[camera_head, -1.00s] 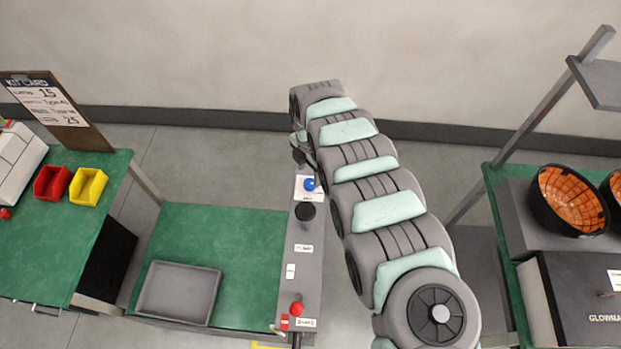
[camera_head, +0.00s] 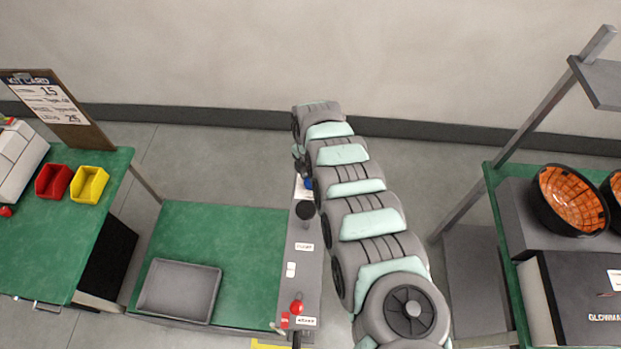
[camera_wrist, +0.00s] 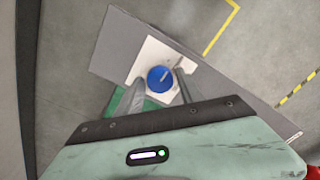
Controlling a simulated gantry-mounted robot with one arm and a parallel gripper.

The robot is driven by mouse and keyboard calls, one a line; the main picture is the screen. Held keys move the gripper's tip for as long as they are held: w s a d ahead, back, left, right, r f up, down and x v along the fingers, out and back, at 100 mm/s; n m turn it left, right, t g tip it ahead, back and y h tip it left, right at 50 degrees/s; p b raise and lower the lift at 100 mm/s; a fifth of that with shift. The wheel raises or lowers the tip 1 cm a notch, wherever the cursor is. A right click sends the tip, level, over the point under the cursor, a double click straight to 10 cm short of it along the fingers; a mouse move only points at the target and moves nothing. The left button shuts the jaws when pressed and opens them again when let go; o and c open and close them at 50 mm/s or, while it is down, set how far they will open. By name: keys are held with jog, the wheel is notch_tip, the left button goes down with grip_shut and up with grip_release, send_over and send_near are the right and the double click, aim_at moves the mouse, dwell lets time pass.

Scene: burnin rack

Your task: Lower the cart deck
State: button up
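The cart deck (camera_head: 235,235) is a green surface in the lower middle of the head view. A grey control panel (camera_head: 297,270) runs along its right side, with a blue knob (camera_head: 309,184) at the far end, a black round knob (camera_head: 305,210) and a red-topped lever (camera_head: 296,307) at the near end. In the wrist view the blue knob (camera_wrist: 160,79) sits on a white plate (camera_wrist: 150,58) with a pale pointer line. My gripper (camera_wrist: 160,92) has its two fingers apart on either side of the blue knob; contact cannot be told. In the head view my arm largely hides the gripper.
A grey tray (camera_head: 180,290) lies on the deck. A green table (camera_head: 40,235) at left holds red (camera_head: 53,181) and yellow bins (camera_head: 89,185). A rack at right holds black bowls with orange insides (camera_head: 570,200). Floor shows between cart and rack.

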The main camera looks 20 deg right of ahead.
grip_shut()
jog(key=shift+m, duration=0.3)
jog(key=m, duration=0.3)
jog(key=shift+r+m+p, duration=0.1)
jog(key=shift+m+p, duration=0.2)
jog(key=shift+p, duration=0.05)
jog(key=m, duration=0.4)
jog(key=shift+m, duration=0.3)
jog(key=m, duration=0.4)
jog(key=m+b, duration=0.1)
jog(key=m, duration=0.3)
jog(key=shift+m, duration=0.3)
